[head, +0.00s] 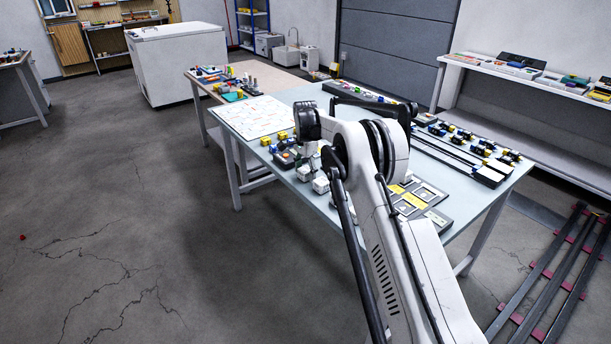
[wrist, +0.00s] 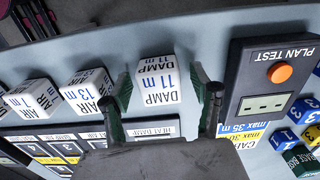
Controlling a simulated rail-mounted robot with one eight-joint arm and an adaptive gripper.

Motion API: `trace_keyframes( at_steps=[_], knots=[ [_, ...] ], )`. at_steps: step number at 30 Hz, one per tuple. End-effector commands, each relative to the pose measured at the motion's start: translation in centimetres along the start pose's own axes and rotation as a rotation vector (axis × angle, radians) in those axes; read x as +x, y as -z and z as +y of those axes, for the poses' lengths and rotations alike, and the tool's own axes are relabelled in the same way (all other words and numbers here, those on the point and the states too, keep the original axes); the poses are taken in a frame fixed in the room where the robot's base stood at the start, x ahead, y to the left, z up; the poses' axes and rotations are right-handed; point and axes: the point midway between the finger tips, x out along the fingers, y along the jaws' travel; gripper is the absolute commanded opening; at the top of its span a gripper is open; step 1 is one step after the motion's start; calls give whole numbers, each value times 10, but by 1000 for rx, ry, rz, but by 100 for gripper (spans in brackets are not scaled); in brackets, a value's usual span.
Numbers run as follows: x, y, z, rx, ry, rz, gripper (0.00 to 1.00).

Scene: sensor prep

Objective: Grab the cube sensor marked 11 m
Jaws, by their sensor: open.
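In the wrist view a white cube sensor marked DAMP 11 m (wrist: 158,85) lies between the two green fingers of my gripper (wrist: 167,95). The gripper is open, with a gap visible on the cube's left and right. How far the fingertips reach down beside the cube is hard to tell.
A dark PLAN TEST box (wrist: 262,85) with an orange button stands right of the cube. Blue and yellow numbered blocks (wrist: 285,138) lie at the right edge. A dark panel with labelled plates (wrist: 62,148) is below the cubes. The table (head: 240,172) is crowded around my arm.

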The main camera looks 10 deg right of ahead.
Motion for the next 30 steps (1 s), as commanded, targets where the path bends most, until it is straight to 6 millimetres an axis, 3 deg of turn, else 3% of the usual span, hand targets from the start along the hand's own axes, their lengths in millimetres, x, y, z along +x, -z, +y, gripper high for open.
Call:
trace_keyframes(
  at_steps=[4, 15, 23, 30],
  knots=[
    [0, 0, 0, 0, 0, 0, 57],
    [-1, 0, 0, 0, 0, 0, 10],
    [-2, 0, 0, 0, 0, 0, 9],
    [-18, 0, 0, 0, 0, 0, 9]
  ],
)
